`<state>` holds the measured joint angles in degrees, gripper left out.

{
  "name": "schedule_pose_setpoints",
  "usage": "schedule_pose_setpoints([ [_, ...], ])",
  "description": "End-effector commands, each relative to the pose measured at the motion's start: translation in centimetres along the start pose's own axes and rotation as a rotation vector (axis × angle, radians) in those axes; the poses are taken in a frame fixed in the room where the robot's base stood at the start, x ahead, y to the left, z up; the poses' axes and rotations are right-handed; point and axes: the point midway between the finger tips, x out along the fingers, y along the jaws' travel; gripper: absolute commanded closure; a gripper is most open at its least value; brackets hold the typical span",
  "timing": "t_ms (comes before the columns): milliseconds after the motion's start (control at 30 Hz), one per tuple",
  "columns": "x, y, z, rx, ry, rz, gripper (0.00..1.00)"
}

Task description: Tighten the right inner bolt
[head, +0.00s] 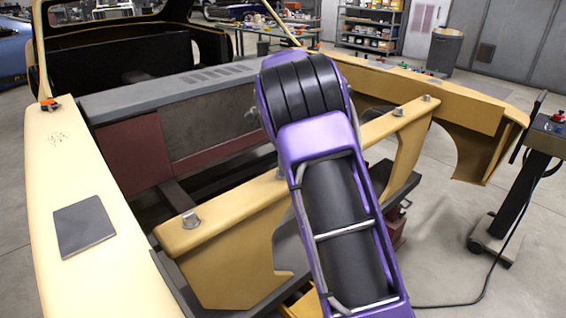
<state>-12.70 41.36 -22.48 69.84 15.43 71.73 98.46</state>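A yellow crossbar (235,212) spans the front of the open car shell and carries grey bolts along its top. Towards its right end, the right inner bolt (398,111) stands a little left of the right outer bolt (427,97). A larger-looking bolt (190,218) sits near the left end. Another bolt (280,173) shows only in part at the left edge of my purple arm. My arm crosses the middle of the view and covers part of the crossbar. My gripper does not show. I cannot tell how tight any bolt is.
The yellow left fender (80,190) bears a dark grey flat pad (84,226). The right fender (430,95) has small items on top. A dark stand with a control box (545,138) and a cable on the floor are at the right. The engine bay is open and mostly empty.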

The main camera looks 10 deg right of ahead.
Motion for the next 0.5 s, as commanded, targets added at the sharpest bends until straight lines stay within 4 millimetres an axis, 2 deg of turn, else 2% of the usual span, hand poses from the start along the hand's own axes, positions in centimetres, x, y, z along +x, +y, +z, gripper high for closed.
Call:
schedule_pose_setpoints([
  [33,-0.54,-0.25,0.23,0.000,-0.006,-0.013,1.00],
  [300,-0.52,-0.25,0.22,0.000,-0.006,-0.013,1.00],
  [333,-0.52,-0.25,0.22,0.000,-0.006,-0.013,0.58],
  [500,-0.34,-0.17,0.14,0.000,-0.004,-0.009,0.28],
])
